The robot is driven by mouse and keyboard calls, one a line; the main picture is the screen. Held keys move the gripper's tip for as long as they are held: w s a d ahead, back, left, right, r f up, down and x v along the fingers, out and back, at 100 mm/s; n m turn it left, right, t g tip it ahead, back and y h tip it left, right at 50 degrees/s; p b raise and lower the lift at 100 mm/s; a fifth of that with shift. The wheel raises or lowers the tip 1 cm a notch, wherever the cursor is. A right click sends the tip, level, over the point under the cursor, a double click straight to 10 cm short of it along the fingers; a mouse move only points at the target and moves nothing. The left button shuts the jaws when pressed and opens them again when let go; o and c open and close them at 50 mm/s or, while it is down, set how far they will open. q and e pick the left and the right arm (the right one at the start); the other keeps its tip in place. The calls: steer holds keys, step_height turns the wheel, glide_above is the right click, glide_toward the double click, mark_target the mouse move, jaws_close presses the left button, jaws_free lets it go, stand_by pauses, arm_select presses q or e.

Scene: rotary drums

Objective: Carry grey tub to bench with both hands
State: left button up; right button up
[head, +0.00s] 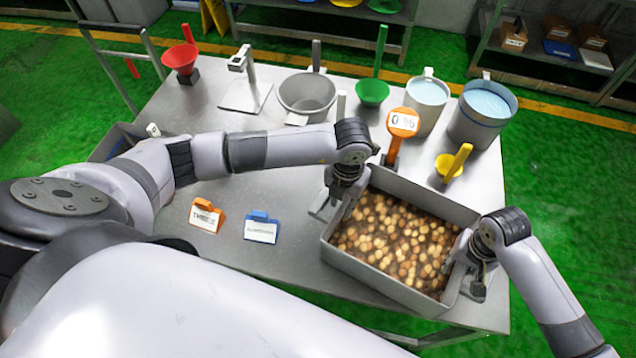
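The grey tub (375,268) is a rectangular open bin, filled with small round brown and tan pieces (395,240). It is at the front right of the steel bench (290,265); I cannot tell whether its base touches the top. My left gripper (336,201) points down at the tub's left end, at a grey handle there. My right gripper (474,283) points down at the tub's right end, by the other handle. Both wrists hide the fingers, so their grip on the handles is unclear.
Orange (206,216) and blue (262,228) label holders stand left of the tub. Bare bench surrounds these holders.

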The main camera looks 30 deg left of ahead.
arm_select(q)
step_height(320, 180, up, 4)
steer(key=shift+r, duration=0.1)
arm_select(e)
steer(key=shift+d, duration=0.1)
arm_select(q)
steer(key=shift+r, duration=0.1)
arm_select(e)
steer(key=shift+r, duration=0.15)
arm_select(q)
steer(key=shift+d, duration=0.1)
arm_select(e)
step_height(320, 180, up, 12)
steer(key=shift+f, duration=0.1)
arm_select(q)
steer(key=shift+w, duration=0.1)
